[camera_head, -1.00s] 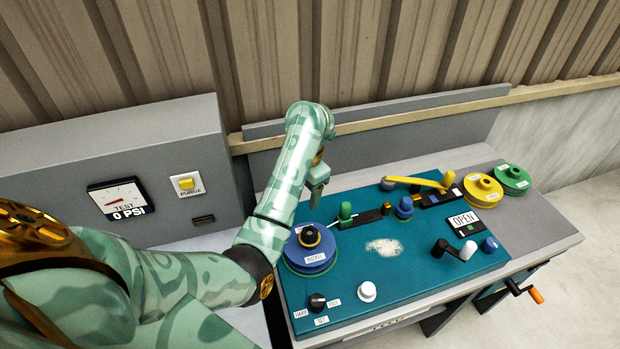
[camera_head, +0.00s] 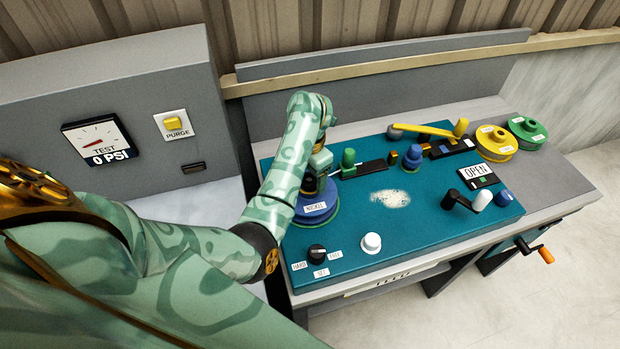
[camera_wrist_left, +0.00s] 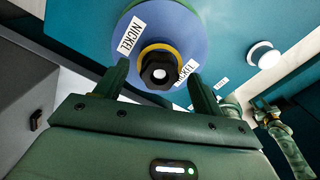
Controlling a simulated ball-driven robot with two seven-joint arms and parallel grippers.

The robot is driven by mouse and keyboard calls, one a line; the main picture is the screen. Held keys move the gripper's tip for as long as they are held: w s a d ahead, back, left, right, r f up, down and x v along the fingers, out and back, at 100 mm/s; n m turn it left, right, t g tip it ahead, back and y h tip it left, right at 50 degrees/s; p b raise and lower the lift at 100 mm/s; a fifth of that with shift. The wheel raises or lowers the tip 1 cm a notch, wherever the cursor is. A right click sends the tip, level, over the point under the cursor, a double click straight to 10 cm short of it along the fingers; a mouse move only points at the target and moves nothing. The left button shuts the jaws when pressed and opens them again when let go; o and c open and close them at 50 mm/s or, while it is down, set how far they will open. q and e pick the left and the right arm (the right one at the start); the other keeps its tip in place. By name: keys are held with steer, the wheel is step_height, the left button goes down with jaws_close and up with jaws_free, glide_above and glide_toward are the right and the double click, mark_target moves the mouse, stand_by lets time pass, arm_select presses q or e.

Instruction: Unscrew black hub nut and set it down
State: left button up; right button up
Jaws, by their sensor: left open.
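The black hub nut (camera_wrist_left: 158,70) sits on a yellow ring at the centre of a blue spool (camera_wrist_left: 125,30) labelled NICKEL. In the head view the blue spool (camera_head: 318,212) is at the left of the teal panel, and my gripper hides the nut there. My left gripper (camera_wrist_left: 160,85) is open, with one finger on each side of the nut and a visible gap to it on both sides. In the head view my left gripper (camera_head: 318,185) points down just above the spool.
The teal panel (camera_head: 400,225) carries a black knob (camera_head: 316,252), a white knob (camera_head: 371,242), a green peg (camera_head: 348,160), a blue peg (camera_head: 411,157) and a yellow lever (camera_head: 425,130). A yellow spool (camera_head: 495,143) and a green spool (camera_head: 527,131) stand at the right on grey benchtop.

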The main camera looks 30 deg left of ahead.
arm_select(q)
steer(key=shift+f, duration=0.15)
steer(key=shift+c, duration=0.3)
steer(key=c, duration=1)
steer(key=shift+d+n, duration=0.1)
steer(key=shift+n, duration=1)
steer(key=shift+c, duration=0.2)
steer(key=n, duration=0.4)
steer(key=shift+n, duration=0.4)
steer(key=n, duration=0.5)
steer(key=o, duration=0.8)
